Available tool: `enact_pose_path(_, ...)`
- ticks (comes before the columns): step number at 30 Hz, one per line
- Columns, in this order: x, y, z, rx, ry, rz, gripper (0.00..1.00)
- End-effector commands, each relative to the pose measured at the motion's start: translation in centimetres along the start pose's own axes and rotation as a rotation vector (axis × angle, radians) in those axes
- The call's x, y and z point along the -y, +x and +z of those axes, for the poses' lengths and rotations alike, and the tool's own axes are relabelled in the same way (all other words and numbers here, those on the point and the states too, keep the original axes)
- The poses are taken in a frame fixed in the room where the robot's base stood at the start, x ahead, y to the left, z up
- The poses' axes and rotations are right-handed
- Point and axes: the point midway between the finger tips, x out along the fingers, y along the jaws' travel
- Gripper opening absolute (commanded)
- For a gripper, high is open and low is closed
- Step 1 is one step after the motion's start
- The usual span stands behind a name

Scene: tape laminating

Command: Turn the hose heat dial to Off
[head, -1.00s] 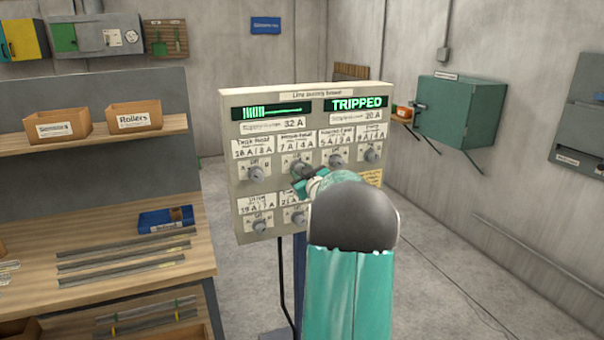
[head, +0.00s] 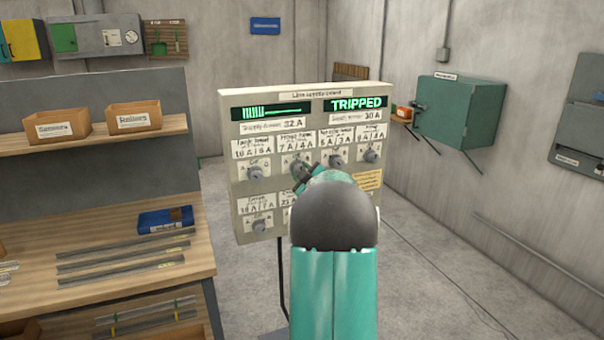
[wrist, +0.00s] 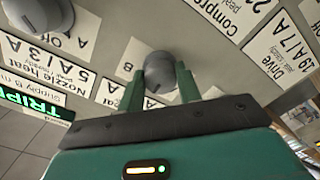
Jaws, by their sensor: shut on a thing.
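The supply panel (head: 240,206) stands upright with rows of dials. The hose heat dial (head: 298,169), labelled 7 A / 4 A, is second from the left in the top row. My gripper (head: 305,177) is at this dial. In the wrist view the grey dial (wrist: 160,68) sits between the two green fingers of my gripper (wrist: 165,88), which are shut on it. My arm hides part of the lower row. The dial's exact setting cannot be read.
The nozzle heat dial (wrist: 32,14) is close beside my gripper. The right display (head: 356,104) reads TRIPPED. A workbench (head: 190,262) with metal strips stands at left. A green wall cabinet (head: 462,115) hangs at right, with open floor below.

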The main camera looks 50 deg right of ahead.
Motion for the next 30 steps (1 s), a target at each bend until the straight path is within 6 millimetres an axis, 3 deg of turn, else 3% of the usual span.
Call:
enact_pose_path(4,0.0,0.0,0.0,0.000,0.000,0.000,0.11)
enact_pose_path(5,0.0,0.0,0.0,0.000,0.000,0.000,0.38)
enact_pose_path(8,0.0,0.0,0.0,0.000,0.001,0.000,0.56)
enact_pose_path(20,-0.1,-0.8,0.0,0.001,0.001,0.000,0.56)
enact_pose_path(30,-0.1,-7.4,-0.1,0.000,0.000,0.001,0.56)
